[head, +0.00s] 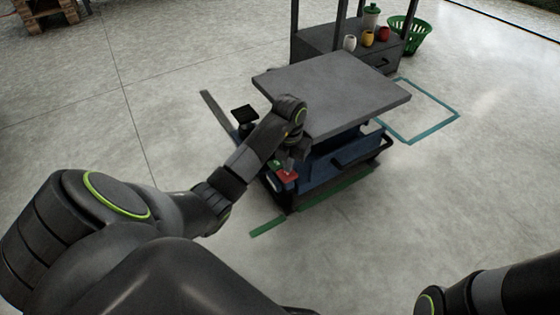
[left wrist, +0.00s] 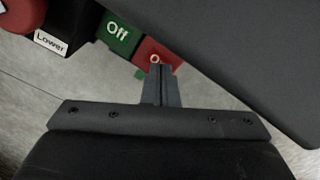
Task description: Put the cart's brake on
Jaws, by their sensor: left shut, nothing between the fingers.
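The cart has a grey flat top (head: 335,88) over a blue base (head: 322,172). At its near left corner is a red pedal (head: 288,176) beside a green pedal. In the left wrist view the green pedal (left wrist: 118,34) reads "Off". The red pedal (left wrist: 158,52) carries white lettering mostly hidden by my fingers. My left gripper (left wrist: 160,70) is shut and empty, its fingertips over the red pedal; I cannot tell whether they touch. In the head view my left gripper (head: 288,160) is just above the pedals. My right gripper is out of view.
A "Lower" label (left wrist: 51,43) and a red rounded part (left wrist: 38,20) sit left of the green pedal. A black square pad (head: 245,113) stands at the cart's left. Behind is a dark cabinet (head: 335,62) with small jars and a green basket (head: 410,37). Floor right is clear.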

